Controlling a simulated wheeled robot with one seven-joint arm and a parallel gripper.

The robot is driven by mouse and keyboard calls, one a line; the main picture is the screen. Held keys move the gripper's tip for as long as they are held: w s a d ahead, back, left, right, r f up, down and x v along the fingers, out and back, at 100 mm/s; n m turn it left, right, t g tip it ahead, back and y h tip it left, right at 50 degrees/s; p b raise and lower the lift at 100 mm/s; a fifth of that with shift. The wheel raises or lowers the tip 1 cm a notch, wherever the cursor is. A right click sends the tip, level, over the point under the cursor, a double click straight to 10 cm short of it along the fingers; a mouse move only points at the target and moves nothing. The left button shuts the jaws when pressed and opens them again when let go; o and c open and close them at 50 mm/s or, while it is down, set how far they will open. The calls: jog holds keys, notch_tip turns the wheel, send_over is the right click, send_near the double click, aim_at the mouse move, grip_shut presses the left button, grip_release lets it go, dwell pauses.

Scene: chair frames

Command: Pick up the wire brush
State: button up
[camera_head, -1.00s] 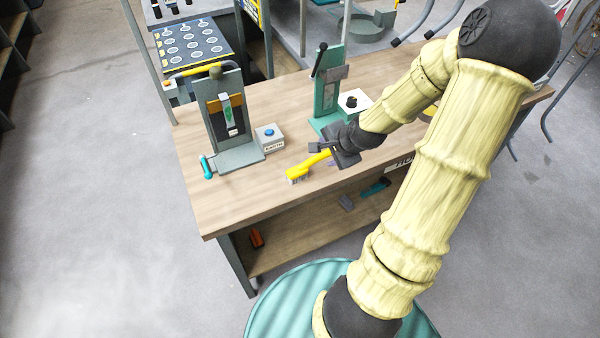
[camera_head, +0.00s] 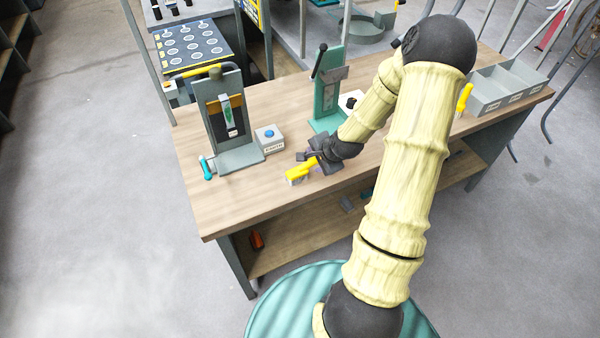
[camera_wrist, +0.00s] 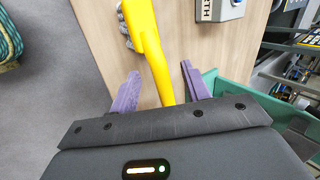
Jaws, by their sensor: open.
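The wire brush (camera_head: 299,171) has a yellow body and lies on the wooden workbench (camera_head: 228,199). In the wrist view the yellow wire brush (camera_wrist: 147,42) runs from the top edge down between my two fingers, with grey bristles on its left side near the top. My gripper (camera_head: 308,158) is over the brush's handle end, and part of the handle is hidden by it in the head view. In the wrist view my gripper (camera_wrist: 160,88) has its purple fingers apart on either side of the handle, with gaps on both sides.
A grey box with a blue button (camera_head: 270,139) stands just behind the brush. A grey press-like fixture (camera_head: 228,125) is to the left and a green press (camera_head: 326,95) behind. A grey bin (camera_head: 500,92) is at the bench's right end. The front left bench top is clear.

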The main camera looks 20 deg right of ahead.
aim_at(313, 161)
jog(key=shift+d+p+x, duration=0.2)
jog(key=shift+p+x, duration=0.55)
jog(key=shift+x, duration=1.9)
jog(key=shift+s, duration=0.1)
jog(key=shift+c, duration=0.2)
grip_shut()
